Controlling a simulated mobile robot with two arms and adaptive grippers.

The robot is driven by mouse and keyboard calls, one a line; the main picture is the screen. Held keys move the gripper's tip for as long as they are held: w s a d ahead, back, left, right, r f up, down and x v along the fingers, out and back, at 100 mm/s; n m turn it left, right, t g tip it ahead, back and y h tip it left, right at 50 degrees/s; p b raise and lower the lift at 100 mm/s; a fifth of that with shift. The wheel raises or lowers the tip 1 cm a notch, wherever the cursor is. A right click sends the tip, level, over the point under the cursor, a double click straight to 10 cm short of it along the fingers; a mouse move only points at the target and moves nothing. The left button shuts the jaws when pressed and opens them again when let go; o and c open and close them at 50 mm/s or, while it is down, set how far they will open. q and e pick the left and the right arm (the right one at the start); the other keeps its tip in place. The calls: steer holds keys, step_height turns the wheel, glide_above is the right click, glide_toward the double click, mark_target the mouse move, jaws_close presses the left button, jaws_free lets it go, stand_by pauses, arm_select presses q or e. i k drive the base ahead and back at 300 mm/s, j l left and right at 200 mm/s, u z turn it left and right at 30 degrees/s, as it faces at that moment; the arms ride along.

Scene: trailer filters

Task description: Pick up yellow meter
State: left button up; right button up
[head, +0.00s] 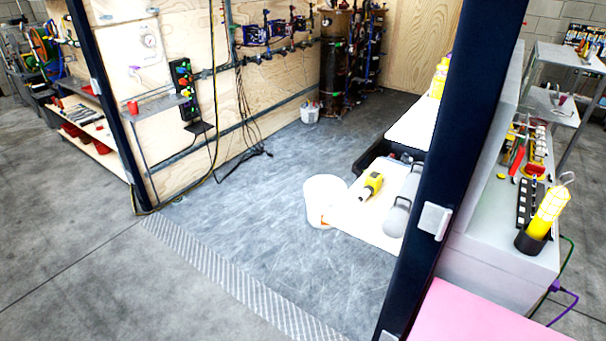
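A small yellow device with a dark grey section (373,184), which could be the yellow meter, lies on a white tabletop (358,221) inside the trailer. It lies beside a grey cylinder and is too small to identify surely. Another yellow item, a caged work lamp (548,212) with a hook and black base, stands on the grey cabinet at the right. Neither of my grippers is in view.
A dark door post (441,170) stands between the trailer inside and the grey cabinet (503,232). A white bucket (325,200) stands left of the tabletop. A pink surface (480,315) is at the bottom right. The trailer floor and ramp strip (230,275) are clear.

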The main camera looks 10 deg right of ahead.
mark_target(374, 180)
steer(key=i+j+u, duration=0.2)
steer(key=i+j, duration=0.2)
steer(key=i+j+u, duration=0.2)
steer(key=i+j, duration=0.15)
steer(key=i, duration=0.2)
steer(key=i+l+z, duration=0.1)
steer(key=i+z, duration=0.25)
steer(key=i+j+z, duration=0.1)
steer(key=i+z, duration=0.25)
steer(key=i+j+z, duration=0.15)
steer(key=i+z, duration=0.2)
steer(key=i, duration=0.2)
